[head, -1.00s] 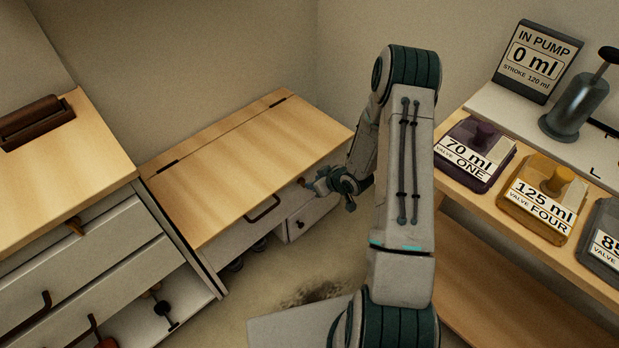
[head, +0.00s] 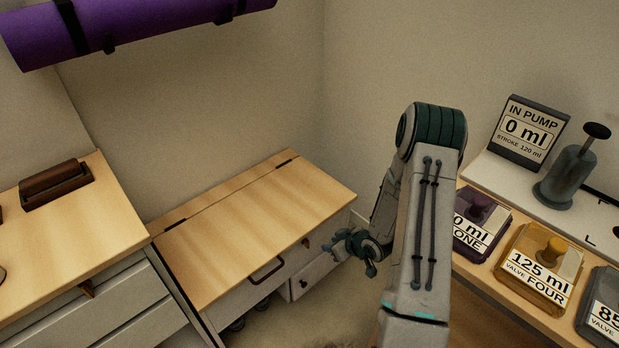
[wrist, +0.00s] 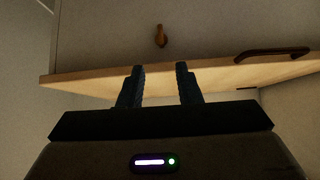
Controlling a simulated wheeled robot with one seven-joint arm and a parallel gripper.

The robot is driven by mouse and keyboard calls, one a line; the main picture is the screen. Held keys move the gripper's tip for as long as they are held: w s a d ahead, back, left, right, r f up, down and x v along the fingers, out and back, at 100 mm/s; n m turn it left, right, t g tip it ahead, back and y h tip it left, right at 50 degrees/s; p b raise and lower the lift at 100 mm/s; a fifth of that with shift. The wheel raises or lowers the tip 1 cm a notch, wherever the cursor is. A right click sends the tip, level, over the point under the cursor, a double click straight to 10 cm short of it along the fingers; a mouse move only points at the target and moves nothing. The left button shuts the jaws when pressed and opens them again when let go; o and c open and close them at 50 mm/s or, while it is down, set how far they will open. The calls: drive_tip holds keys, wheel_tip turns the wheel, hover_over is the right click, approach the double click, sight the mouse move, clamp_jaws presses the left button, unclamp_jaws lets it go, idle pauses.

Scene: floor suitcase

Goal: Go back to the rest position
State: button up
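My gripper (head: 352,252) hangs in front of the right end of the low wooden-topped chest (head: 250,225) in the head view, apart from it as far as I can see. In the wrist view the two dark fingers of my gripper (wrist: 159,72) stand apart with nothing between them. Beyond them the wrist view shows the chest's wooden lid edge (wrist: 90,82), a brown knob (wrist: 161,36) and a dark curved handle (wrist: 272,53). My arm bends down from its raised elbow.
A drawer cabinet (head: 120,290) stands at left with a brown holder (head: 56,185) on top. A purple roll (head: 150,25) is above. At right, a bench holds valve blocks, including yellow (head: 545,270), a pump (head: 570,175) and a display reading 0 ml (head: 528,130). Floor shows below the chest.

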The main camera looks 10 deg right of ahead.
drive_tip(key=s+d+r+m+g+h+p, duration=0.1)
drive_tip(key=s+r+m+h+p, duration=0.3)
drive_tip(key=r, duration=1.2)
drive_tip(key=d+r+n+g+h+p, duration=0.15)
drive_tip(key=r+p, duration=0.45)
drive_tip(key=r, duration=0.9)
drive_tip(key=s+a+r+m+g+p, duration=0.1)
drive_tip(key=s+a+r+p, duration=0.3)
drive_tip(key=s+r, duration=0.5)
drive_tip(key=s+a+r+m+g+p, duration=0.1)
drive_tip(key=s+a+r+p, duration=0.3)
drive_tip(key=s+r, duration=0.5)
wheel_tip(320, 180, up, 3)
drive_tip(key=shift+s+a+r+m+y, duration=0.1)
drive_tip(key=shift+s+a+m+y, duration=0.25)
drive_tip(key=shift+m, duration=0.5)
drive_tip(key=shift+d+g, duration=0.1)
drive_tip(key=shift+g, duration=0.15)
